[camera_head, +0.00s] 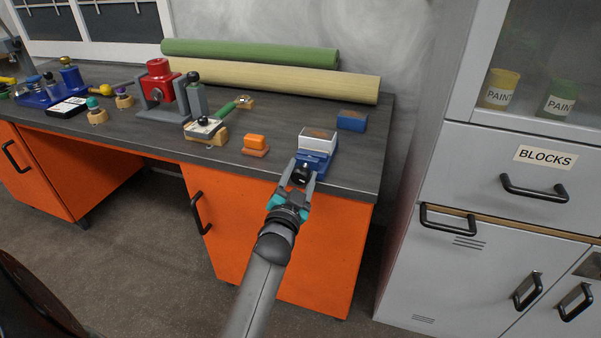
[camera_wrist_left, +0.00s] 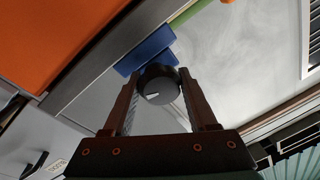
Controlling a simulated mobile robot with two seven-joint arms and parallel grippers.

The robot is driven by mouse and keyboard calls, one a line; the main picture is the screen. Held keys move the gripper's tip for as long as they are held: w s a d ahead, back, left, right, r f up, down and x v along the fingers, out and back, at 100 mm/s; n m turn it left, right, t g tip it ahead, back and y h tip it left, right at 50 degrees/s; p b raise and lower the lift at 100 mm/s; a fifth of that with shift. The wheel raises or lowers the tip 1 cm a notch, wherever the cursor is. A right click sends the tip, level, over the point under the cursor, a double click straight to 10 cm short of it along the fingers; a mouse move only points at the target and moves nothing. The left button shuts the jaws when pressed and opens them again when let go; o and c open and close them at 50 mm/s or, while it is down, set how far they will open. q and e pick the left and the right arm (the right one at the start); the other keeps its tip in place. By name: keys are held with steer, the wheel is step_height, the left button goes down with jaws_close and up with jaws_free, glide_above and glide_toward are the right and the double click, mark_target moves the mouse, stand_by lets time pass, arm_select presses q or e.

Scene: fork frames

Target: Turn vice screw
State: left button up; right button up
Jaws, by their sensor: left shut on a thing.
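A blue vice (camera_head: 316,162) with a pale block (camera_head: 319,141) at its top stands near the front right edge of the workbench. Its round black screw knob (camera_head: 301,175) faces out over the bench's front edge. My left gripper (camera_head: 303,172) reaches up from below and is shut on the knob, one finger on each side. In the left wrist view the knob (camera_wrist_left: 158,86) sits between the fingertips, with a white mark on its face. Part of the blue vice (camera_wrist_left: 148,52) shows behind it. My right gripper is not in view.
A blue block (camera_head: 352,121) lies behind the vice, and an orange block (camera_head: 255,142) is to its left. A red and grey device (camera_head: 159,85) stands farther left. Green (camera_head: 250,53) and cream (camera_head: 290,83) rolls lie at the back. A grey cabinet (camera_head: 480,225) stands right.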

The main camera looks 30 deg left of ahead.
arm_select(q)
steer(key=shift+r+m, duration=0.1)
steer(key=shift+m, duration=0.5)
stand_by(0.3)
steer(key=o, duration=1.4)
steer(key=shift+c, duration=0.2)
steer(key=shift+s, duration=0.1)
